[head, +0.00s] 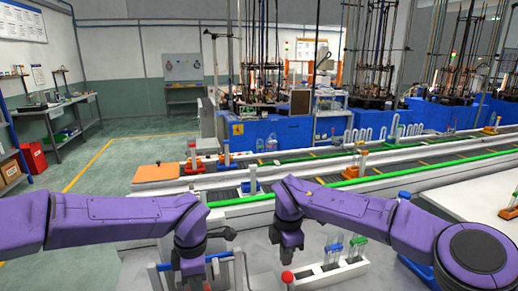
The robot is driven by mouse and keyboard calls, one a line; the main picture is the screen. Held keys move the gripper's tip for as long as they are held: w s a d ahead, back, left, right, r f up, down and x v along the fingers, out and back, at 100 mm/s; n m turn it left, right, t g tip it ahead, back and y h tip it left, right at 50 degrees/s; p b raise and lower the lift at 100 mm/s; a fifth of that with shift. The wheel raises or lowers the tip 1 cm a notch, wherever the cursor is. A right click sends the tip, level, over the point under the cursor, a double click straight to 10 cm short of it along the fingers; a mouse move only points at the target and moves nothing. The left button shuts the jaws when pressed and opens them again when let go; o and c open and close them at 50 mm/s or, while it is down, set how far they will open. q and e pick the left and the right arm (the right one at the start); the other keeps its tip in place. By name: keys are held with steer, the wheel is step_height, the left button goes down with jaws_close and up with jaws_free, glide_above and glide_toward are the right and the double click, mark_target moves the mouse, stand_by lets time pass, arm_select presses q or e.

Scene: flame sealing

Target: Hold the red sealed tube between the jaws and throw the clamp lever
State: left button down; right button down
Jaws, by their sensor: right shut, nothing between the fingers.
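My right gripper (289,252) points down at the middle bottom, shut with nothing between its fingers. Just below it is a round red knob-like end (287,277); I cannot tell whether it is the clamp lever's knob or the top of a tube. My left gripper (194,272) points down at the lower left, in front of a fixture with blue-topped posts (154,275). Its fingertips run toward the bottom edge, and I cannot see whether they hold anything. The jaws are not clearly visible, and no red tube can be made out for sure.
A white rack (345,273) with a blue-capped tube (333,250) and a green-capped tube (357,247) stands right of my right gripper. Behind runs a conveyor with a green rail (385,176) and several small tube carriers. Blue machines (275,135) stand farther back.

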step_height(320, 180, down, 4)
steer(key=shift+r, duration=0.2)
arm_select(q)
steer(key=shift+w, duration=0.1)
stand_by(0.4)
steer(key=shift+w+a, duration=0.25)
steer(key=shift+w, duration=0.9)
steer(key=shift+w+a, duration=0.25)
steer(key=shift+w, duration=0.65)
stand_by(0.5)
